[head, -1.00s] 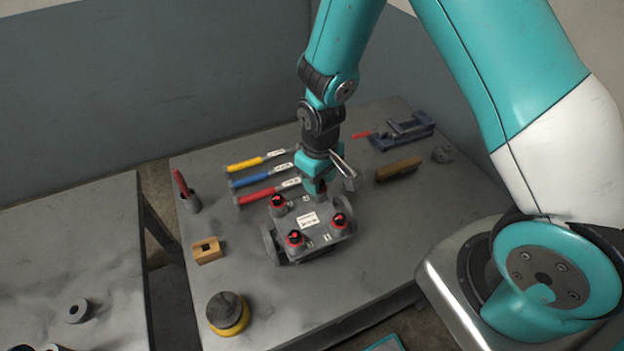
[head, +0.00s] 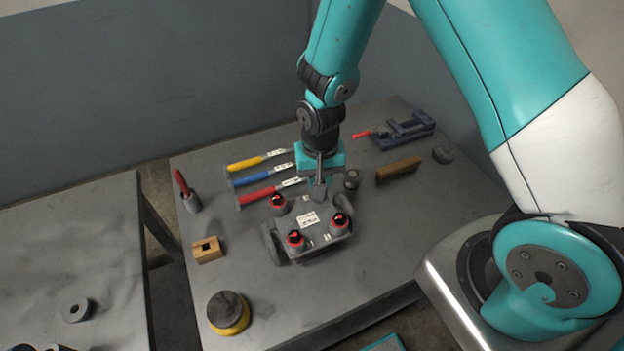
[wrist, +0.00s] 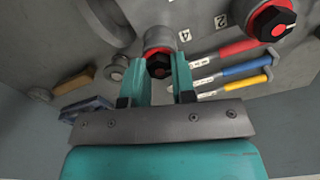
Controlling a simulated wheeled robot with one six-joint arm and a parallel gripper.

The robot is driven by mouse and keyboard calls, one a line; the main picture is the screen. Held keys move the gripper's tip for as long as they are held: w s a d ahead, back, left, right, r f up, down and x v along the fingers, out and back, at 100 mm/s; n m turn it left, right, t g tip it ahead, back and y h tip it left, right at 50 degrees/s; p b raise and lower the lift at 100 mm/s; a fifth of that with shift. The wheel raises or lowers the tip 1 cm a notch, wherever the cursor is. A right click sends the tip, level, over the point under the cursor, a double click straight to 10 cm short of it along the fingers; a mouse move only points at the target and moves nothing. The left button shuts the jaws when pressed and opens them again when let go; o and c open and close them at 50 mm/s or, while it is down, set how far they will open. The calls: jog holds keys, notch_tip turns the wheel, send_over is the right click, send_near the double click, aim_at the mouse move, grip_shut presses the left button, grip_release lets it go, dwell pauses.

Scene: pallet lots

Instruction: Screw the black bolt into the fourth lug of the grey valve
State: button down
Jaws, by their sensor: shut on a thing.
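The grey valve (head: 322,238) sits on the table with three visible lugs, each with a red ring and a black bolt. My gripper (head: 320,188) is upright over the valve's back corner and hides the fourth lug in the head view. In the wrist view, my gripper (wrist: 158,75) is shut on the black bolt (wrist: 158,70), one finger on each side of its head. The bolt stands at the grey fourth lug (wrist: 158,38), beside the label "4". How deep the bolt sits in the lug cannot be told.
Yellow, blue and red-handled tools (head: 258,197) lie behind and left of the valve. A small grey round part (head: 351,179) stands close to my gripper's right. A wooden block (head: 399,170) and a blue clamp (head: 405,131) are farther right. The table's front left holds a yellow-black round object (head: 228,313).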

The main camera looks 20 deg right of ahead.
jog(key=m, duration=1.6)
jog(key=c, duration=1.1)
grip_release()
